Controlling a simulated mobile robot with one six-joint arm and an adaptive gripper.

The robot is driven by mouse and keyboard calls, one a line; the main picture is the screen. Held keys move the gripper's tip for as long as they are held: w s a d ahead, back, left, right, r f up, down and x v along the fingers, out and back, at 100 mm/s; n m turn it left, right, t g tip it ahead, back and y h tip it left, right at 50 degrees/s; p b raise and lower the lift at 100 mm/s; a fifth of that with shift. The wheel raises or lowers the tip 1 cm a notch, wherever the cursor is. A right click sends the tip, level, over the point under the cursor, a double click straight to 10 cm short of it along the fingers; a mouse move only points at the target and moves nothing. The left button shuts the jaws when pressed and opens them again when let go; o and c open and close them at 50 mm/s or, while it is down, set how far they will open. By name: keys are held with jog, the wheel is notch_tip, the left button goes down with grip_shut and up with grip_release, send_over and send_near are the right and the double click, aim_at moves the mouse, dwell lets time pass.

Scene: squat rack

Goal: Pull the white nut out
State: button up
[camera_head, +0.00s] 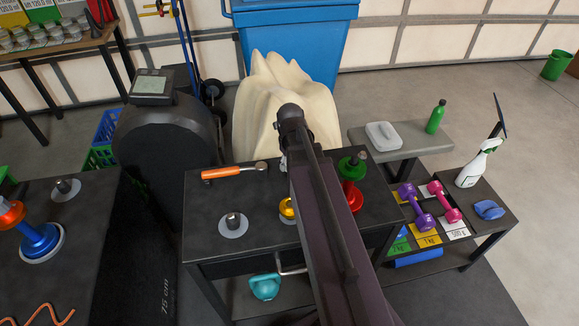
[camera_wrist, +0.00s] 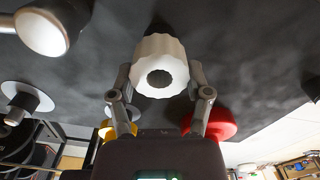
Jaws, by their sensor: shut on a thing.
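The white nut (camera_wrist: 160,65), ridged with a dark hole in its middle, sits between the two fingers of my gripper (camera_wrist: 160,80) in the wrist view. The fingers touch it on both sides, and it is close to the dark table surface. A dark tip shows just beyond the nut; I cannot tell whether it is still around a bolt. In the head view my own arm covers the nut and most of the gripper above the dark table (camera_head: 205,200).
A red nut (camera_head: 352,196) and a green nut (camera_head: 352,168) stand right of my arm. A yellow nut (camera_head: 287,208) is close on its left.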

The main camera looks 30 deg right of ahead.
jog(key=shift+r+p, duration=1.35)
jog(key=shift+r, duration=0.1)
